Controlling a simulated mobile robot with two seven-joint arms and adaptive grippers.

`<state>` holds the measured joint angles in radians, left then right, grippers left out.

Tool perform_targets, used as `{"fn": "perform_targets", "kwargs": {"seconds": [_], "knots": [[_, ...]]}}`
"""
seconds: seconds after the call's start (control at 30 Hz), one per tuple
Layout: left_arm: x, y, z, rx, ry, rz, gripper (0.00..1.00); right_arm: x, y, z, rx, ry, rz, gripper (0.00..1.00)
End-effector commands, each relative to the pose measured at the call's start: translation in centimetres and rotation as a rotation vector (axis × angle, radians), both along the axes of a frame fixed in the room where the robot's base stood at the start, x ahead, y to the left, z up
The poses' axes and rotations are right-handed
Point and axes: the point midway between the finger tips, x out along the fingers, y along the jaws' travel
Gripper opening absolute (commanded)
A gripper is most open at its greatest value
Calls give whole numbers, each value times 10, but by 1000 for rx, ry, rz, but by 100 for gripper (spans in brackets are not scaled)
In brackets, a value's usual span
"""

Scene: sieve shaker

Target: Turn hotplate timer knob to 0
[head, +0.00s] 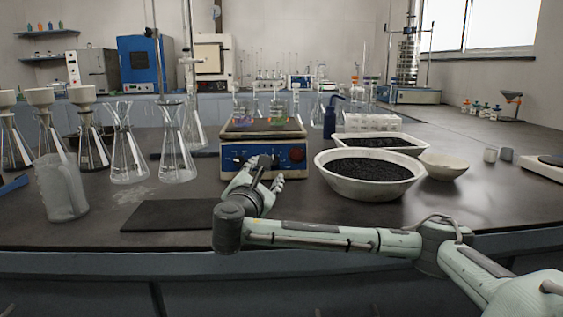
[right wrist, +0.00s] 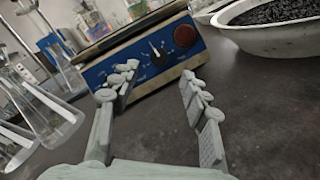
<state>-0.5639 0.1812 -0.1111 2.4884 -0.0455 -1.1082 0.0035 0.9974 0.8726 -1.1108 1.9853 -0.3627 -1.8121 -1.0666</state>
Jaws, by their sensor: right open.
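The hotplate (head: 262,145) has a blue front panel and stands on the bench in the middle of the head view. In the right wrist view its panel (right wrist: 140,62) shows a black knob with a white-marked dial (right wrist: 158,54) and a red round button (right wrist: 184,36) to its right. The knob's exact setting is too small to read. My right gripper (head: 270,172) is in front of the hotplate panel and partly hides it in the head view. In the right wrist view the right gripper (right wrist: 152,82) is open and empty, its fingers apart and short of the knob. My left gripper is out of view.
Beakers with coloured liquid (head: 278,110) stand on the hotplate. A white bowl of dark granules (head: 370,190) sits close to its right. Glass flasks (head: 128,165) and a jug (head: 62,190) stand to the left. A dark mat (head: 165,215) lies in front.

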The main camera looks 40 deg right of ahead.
Motion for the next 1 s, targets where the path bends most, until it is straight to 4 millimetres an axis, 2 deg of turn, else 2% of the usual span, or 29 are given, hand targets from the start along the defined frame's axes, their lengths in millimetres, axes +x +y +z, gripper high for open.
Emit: {"fn": "perform_targets", "kwargs": {"seconds": [0.13, 0.5, 0.9, 1.0], "knots": [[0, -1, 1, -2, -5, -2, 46, 8, -9, 1, -4, -1, -2, 46], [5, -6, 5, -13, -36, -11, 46, 46, -50, 0, -2, 1, -3, 46], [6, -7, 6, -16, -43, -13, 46, 53, -57, 0, -1, 0, -1, 46], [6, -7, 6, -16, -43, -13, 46, 53, -56, 0, -1, 0, -1, 35]]}}
